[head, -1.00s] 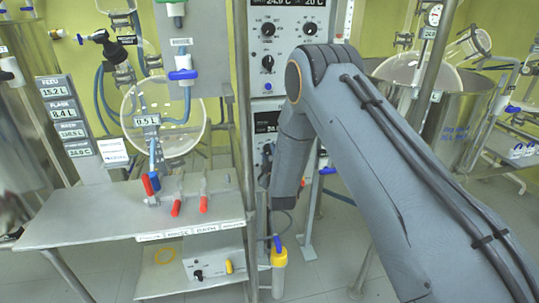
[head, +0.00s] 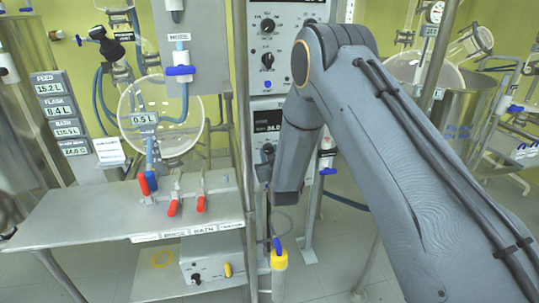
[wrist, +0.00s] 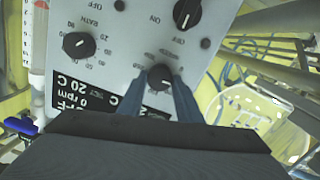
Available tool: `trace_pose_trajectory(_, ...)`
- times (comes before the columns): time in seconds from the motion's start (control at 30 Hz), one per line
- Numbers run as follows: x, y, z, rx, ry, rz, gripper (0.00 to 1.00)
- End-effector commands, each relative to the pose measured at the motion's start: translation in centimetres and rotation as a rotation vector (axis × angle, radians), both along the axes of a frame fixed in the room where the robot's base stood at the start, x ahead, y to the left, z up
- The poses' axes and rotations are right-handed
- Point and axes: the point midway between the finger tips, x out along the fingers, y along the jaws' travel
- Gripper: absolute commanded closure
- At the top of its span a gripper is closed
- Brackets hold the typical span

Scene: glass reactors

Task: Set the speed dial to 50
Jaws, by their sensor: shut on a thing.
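My gripper (wrist: 160,92) has its two blue-grey fingers on either side of a small black dial (wrist: 162,76) in the wrist view, shut on it. The dial sits on a light grey panel (wrist: 120,45), seen upside down, with a printed scale around it. Its label is partly covered, and its pointer setting is too small to read. The panel's black display (wrist: 70,95) shows "0 rpm" and "20 C". In the head view, my gripper (head: 264,172) is at the lower control box (head: 267,118), its fingertips mostly hidden by my arm.
A second black dial marked BATH (wrist: 78,45) and an on/off switch (wrist: 187,12) share the panel. In the head view, an upper control box (head: 290,45) hangs above, and a metal bench (head: 100,210) with red-handled valves (head: 172,208) stands left.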

Motion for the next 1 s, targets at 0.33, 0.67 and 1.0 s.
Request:
trace_pose_trajectory(0.33, 0.02, -0.08, 0.04, 0.043, 0.012, -0.001, 0.91)
trace_pose_trajectory(0.67, 0.02, -0.08, 0.05, 0.042, 0.012, -0.001, 0.58)
trace_pose_trajectory(1.0, -0.04, -0.05, 0.03, 0.042, 0.012, 0.000, 0.50)
